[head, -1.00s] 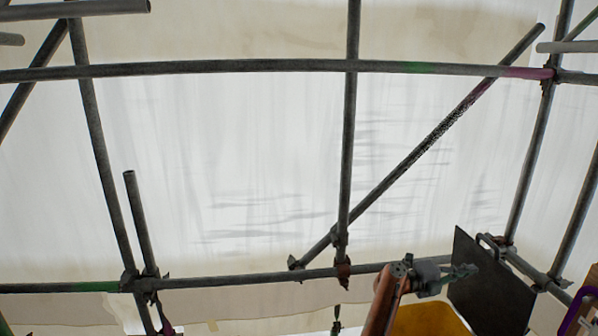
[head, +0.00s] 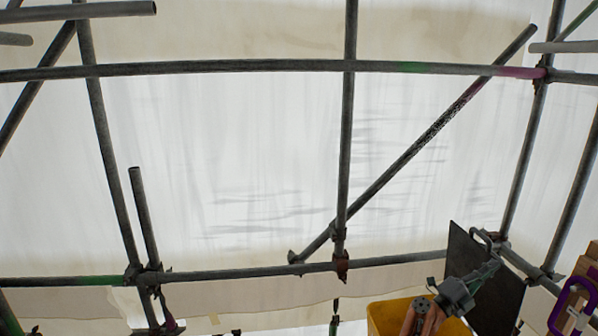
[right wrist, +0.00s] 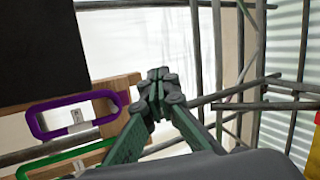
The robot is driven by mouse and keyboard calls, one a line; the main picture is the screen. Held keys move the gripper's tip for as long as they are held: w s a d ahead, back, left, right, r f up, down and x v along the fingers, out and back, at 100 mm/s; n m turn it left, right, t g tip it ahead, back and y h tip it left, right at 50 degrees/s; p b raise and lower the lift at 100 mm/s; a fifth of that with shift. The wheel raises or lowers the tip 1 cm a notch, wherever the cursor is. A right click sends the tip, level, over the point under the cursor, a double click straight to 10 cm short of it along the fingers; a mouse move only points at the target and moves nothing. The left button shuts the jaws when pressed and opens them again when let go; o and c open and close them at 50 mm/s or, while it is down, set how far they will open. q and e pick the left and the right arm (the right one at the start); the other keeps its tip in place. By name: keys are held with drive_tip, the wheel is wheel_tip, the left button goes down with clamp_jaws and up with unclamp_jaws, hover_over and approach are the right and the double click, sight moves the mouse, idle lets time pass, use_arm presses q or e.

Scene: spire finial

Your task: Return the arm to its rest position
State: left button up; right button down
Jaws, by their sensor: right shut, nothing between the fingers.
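My right gripper (head: 488,270) shows at the lower right of the head view, in front of a dark flat panel. In the right wrist view its green and dark fingers (right wrist: 158,92) meet at the tips, and nothing shows between them. It is shut and empty. My left gripper is not in the head view. No finial can be made out in these frames.
A dark panel (head: 466,250) with a handle stands at the lower right, beside a yellow container (head: 385,318). Purple (right wrist: 42,122) and green (right wrist: 55,160) loops hang on wood at the right. Scaffold tubes (head: 200,279) cross before a pale sheet.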

drive_tip(key=s+a+f+n+t+y, duration=0.2)
drive_tip(key=s+a+f+n+y, duration=0.25)
drive_tip(key=f+n+y, duration=0.35)
drive_tip(key=s+a+f+n+t+y, duration=0.3)
drive_tip(key=a+f+n+y, duration=0.25)
drive_tip(key=f+n, duration=0.5)
drive_tip(key=s+a+f+n+t+y, duration=0.2)
drive_tip(key=s+a+f+n+y, duration=0.25)
drive_tip(key=f+n+y, duration=0.4)
drive_tip(key=s+a+f+n+g, duration=0.15)
drive_tip(key=s+f+g, duration=0.35)
drive_tip(key=s, duration=0.6)
drive_tip(key=s+a+f+g+h, duration=0.1)
drive_tip(key=s+a+f+g, duration=0.15)
drive_tip(key=s+f, duration=0.7)
drive_tip(key=s+a+f+n+g, duration=0.1)
drive_tip(key=s+a+f+g, duration=0.25)
drive_tip(key=s, duration=1.05)
wheel_tip(320, 180, down, 33)
drive_tip(key=s+g+b, duration=0.2)
drive_tip(key=b, duration=0.1)
drive_tip(key=s+f+n+b, duration=0.1)
drive_tip(key=s+f+b, duration=0.1)
drive_tip(key=s+f, duration=1.7)
drive_tip(key=shift+a+f+g, duration=0.4)
drive_tip(key=shift+f, duration=0.15)
